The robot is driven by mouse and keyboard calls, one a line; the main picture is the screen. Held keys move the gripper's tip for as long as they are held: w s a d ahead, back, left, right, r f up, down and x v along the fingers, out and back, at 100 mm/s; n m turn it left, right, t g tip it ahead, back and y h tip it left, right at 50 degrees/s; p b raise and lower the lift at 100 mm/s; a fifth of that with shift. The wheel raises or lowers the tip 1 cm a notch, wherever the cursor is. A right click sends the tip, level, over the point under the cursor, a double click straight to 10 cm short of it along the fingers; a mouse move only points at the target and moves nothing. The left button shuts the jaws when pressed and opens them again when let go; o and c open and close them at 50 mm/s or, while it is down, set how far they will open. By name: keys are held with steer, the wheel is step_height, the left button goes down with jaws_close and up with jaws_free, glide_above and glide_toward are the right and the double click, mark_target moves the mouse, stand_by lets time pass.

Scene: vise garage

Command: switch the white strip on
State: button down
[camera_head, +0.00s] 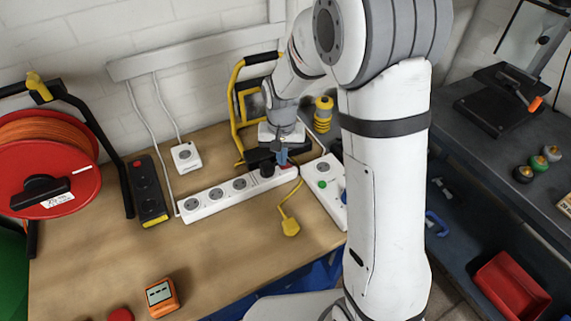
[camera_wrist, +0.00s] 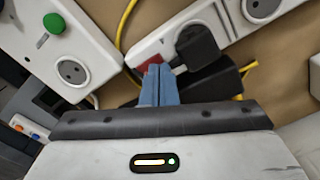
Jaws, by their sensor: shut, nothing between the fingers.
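The white strip (camera_head: 215,198) lies on the workbench, with several round sockets and a black plug (camera_head: 267,168) near its right end. The black plug also shows in the wrist view (camera_wrist: 199,46). A red switch (camera_wrist: 148,60) sits at the strip's end, beside the plug. My gripper (camera_head: 281,157) is over that end of the strip. In the wrist view my gripper's blue fingers (camera_wrist: 159,72) are shut and empty, with the tips right at the red switch and partly covering it. I cannot tell whether they touch it, or which way the switch is set.
A second white block (camera_head: 327,196) with a green button stands close on the right. A yellow plug (camera_head: 290,227) lies in front of the strip. A black strip (camera_head: 148,190), a small white socket (camera_head: 186,157) and a red cable reel (camera_head: 45,165) are left.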

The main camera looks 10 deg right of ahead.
steer(key=shift+f, duration=0.4)
steer(key=shift+r, duration=0.15)
steer(key=shift+r+p, duration=2.05)
steer(key=shift+r, duration=1.35)
steer(key=s+d+r+t, duration=0.1)
steer(key=s+d+r, duration=0.2)
steer(key=s, duration=0.3)
steer(key=s+d+r+n+t, duration=0.1)
steer(key=s+d+r, duration=0.3)
steer(key=s+r, duration=0.2)
steer(key=s+d+r+t, duration=0.1)
steer(key=s+d+r, duration=0.2)
steer(key=s, duration=0.5)
steer(key=shift+d+r, duration=0.15)
steer(key=shift+r, duration=0.7)
